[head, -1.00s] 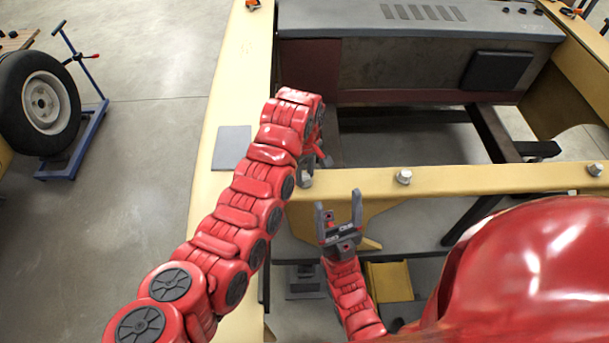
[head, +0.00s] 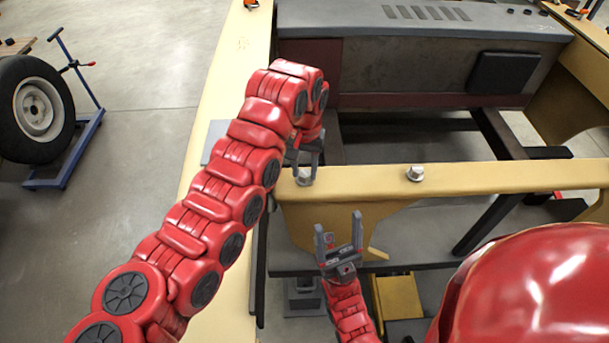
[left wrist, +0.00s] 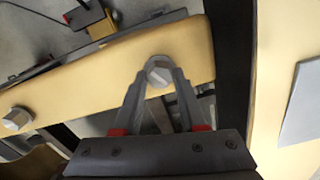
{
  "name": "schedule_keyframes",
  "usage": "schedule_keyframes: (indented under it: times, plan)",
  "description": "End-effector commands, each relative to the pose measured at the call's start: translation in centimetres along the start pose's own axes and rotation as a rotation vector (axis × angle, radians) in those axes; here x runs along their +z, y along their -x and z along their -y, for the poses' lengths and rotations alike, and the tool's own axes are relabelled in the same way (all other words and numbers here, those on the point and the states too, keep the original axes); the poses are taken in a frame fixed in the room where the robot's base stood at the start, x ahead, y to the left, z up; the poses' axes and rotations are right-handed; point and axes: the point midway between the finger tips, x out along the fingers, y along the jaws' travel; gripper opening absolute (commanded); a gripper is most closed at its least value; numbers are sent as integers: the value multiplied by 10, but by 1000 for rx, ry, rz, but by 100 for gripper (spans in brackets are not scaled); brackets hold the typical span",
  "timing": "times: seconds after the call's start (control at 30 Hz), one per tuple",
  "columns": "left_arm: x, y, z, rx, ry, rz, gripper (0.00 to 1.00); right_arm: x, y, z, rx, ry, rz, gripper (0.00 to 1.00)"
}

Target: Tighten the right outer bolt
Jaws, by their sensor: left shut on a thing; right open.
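My left gripper (head: 306,172) is shut on the leftmost bolt (left wrist: 158,70) of the yellow crossbeam (head: 510,178). In the left wrist view, this bolt's hex head sits between the fingertips. In the head view, the gripper partly covers it. Another bolt (head: 415,173) stands farther right on the crossbeam, apart from my grippers; a bolt also shows at the left in the left wrist view (left wrist: 18,118). No bolt shows at the crossbeam's far right end in the head view. My right gripper (head: 338,222) is open and empty, in front of the crossbeam.
A yellow side rail (head: 208,125) runs along the left, with a grey plate (head: 214,134) on it, partly behind my left arm. A grey panel (head: 430,22) spans the back. A wheel (head: 35,107) on a blue stand is at far left. Floor between wheel and rail is clear.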

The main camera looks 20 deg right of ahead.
Motion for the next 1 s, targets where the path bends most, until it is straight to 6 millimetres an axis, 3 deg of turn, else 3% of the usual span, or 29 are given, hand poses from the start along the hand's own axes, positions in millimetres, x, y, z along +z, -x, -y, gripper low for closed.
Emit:
schedule_keyframes:
  times: [0.03,0.4,1.0]
  plan:
    - [-2,-3,2,-4,-41,-9,0,2,11,1,0,0,0,72]
    - [-3,0,2,-6,-392,-11,0,8,45,2,0,0,0,72]
    - [-2,2,1,-7,-961,-9,0,12,74,4,0,0,0,72]
